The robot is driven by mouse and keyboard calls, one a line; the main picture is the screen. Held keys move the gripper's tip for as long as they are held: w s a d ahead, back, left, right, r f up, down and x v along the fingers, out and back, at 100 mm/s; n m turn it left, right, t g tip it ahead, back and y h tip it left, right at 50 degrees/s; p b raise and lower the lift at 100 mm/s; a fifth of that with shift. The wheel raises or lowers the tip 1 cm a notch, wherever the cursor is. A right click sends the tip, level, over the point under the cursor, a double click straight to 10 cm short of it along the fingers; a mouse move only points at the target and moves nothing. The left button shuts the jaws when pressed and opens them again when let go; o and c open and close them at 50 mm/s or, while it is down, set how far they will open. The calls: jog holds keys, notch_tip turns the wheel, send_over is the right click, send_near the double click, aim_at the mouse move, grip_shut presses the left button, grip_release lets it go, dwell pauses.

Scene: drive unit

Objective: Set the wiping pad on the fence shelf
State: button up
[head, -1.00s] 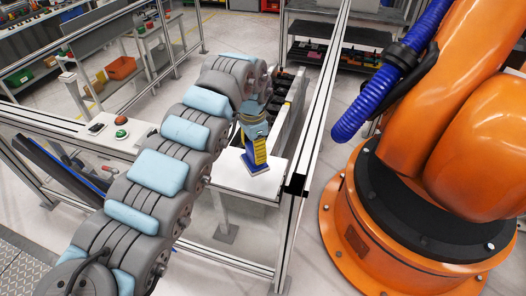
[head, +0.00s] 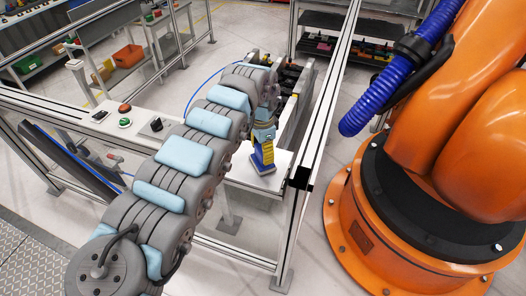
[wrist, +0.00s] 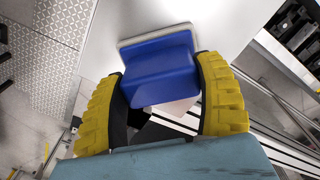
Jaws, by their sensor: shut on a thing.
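The wiping pad is a blue block with a pale grey-white pad face; it shows in the head view (head: 264,168) and in the wrist view (wrist: 160,65). My gripper (head: 263,150) is shut on the blue block, its yellow ribbed fingers on both sides in the wrist view (wrist: 160,80). The fence shelf is a white panel by the fence corner post (head: 242,172). The pad is upright in the head view with its base at the shelf top. Whether it touches the shelf or hangs just above it I cannot tell.
Fence rails and a corner post (head: 301,177) border the shelf on the right. A large orange robot (head: 425,215) stands beyond them. A panel with red and green buttons (head: 125,122) lies left of my arm. A dark-filled trough (head: 290,75) is behind the shelf.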

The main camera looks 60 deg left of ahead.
jog(key=shift+f, duration=0.15)
jog(key=o, duration=1.2)
jog(key=shift+c, duration=0.2)
notch_tip(320, 180, up, 12)
jog(key=b, duration=0.3)
